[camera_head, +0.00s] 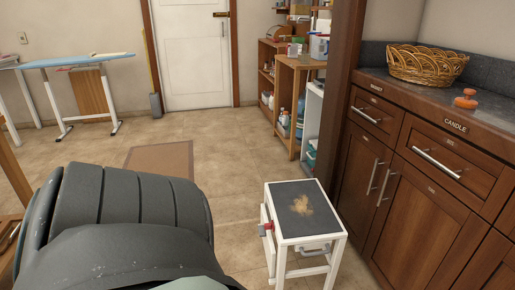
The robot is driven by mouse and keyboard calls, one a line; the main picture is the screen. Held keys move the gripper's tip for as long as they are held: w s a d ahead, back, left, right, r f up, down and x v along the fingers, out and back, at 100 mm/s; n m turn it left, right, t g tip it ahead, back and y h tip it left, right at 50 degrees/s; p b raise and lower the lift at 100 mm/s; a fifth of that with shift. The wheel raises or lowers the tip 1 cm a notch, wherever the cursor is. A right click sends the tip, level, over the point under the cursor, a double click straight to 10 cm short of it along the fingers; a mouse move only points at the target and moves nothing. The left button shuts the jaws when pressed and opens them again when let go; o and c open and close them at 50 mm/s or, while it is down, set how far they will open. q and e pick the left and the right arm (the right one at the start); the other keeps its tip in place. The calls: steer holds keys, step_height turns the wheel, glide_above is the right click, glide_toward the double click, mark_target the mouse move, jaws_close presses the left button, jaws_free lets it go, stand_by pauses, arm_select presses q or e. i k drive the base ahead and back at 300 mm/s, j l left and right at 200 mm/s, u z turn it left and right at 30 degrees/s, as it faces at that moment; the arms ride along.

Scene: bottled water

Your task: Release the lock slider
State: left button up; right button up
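A white-framed step stool (272,205) with a dark grey top stands on the tile floor right of the middle. A small red part with a grey end (266,228) sits on its left side, near the front corner. It looks like a slider or latch, but it is too small to tell its position. A grey bar handle (314,252) is on the stool's front side. A brown dusty patch (301,205) lies on the top. Neither of my grippers is in view.
A dark wooden cabinet (430,222) with labelled drawers stands close right of the stool. A wicker basket (427,65) and an orange object (466,99) are on its counter. Shelves (285,105), a white door (195,55) and an ironing board (82,61) are behind. The middle floor is open.

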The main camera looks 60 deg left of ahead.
mark_target(268, 226)
steer(key=u, duration=1.7)
